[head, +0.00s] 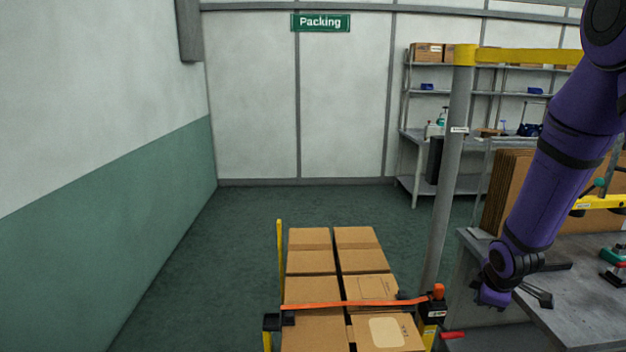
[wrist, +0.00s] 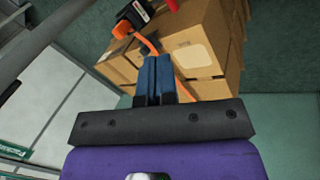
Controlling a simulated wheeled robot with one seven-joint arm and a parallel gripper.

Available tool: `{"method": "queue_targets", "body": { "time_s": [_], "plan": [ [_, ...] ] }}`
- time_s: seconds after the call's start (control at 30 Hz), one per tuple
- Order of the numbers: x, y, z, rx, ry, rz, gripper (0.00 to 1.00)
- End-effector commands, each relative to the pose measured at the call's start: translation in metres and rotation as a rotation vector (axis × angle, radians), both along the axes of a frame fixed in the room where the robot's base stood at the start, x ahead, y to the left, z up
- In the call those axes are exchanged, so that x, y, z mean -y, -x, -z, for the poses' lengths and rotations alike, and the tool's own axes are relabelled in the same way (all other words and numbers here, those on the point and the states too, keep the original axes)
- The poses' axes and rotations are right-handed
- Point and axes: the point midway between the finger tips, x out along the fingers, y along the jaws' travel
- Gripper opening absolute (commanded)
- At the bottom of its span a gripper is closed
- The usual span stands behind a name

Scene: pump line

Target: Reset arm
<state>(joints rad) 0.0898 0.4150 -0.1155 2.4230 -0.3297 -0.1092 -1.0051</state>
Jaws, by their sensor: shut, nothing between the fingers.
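My purple arm reaches down from the upper right of the head view, its lower end beside the near left corner of the grey workbench (head: 570,313). In the wrist view the blue fingertips of my gripper (wrist: 154,64) are together, with nothing between them. Beyond them, in that view, are stacked brown cartons (wrist: 205,45) and an orange strap (wrist: 150,43). The fingers appear apart from both. In the head view the cartons (head: 310,262) stand at bottom centre, with the strap (head: 350,304) across them.
A grey post (head: 452,170) with a yellow top rail stands left of my arm. Flat cardboard (head: 510,180) stands on the workbench. Green floor (head: 220,255) left of the cartons is clear.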

Motion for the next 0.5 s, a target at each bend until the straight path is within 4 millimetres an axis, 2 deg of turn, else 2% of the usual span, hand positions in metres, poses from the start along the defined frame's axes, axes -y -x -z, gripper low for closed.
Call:
{"method": "queue_targets", "body": {
  "time_s": [0.03,0.1,0.27,0.5],
  "plan": [
    [-0.003,0.001,-0.02,0.015,-0.011,0.039,0.0],
    [-0.006,0.005,-0.042,0.026,-0.03,0.098,0.0],
    [-0.015,0.02,-0.09,0.047,-0.081,0.235,0.0],
    [-0.03,0.053,-0.157,0.078,-0.167,0.429,0.0]
  ]
}}
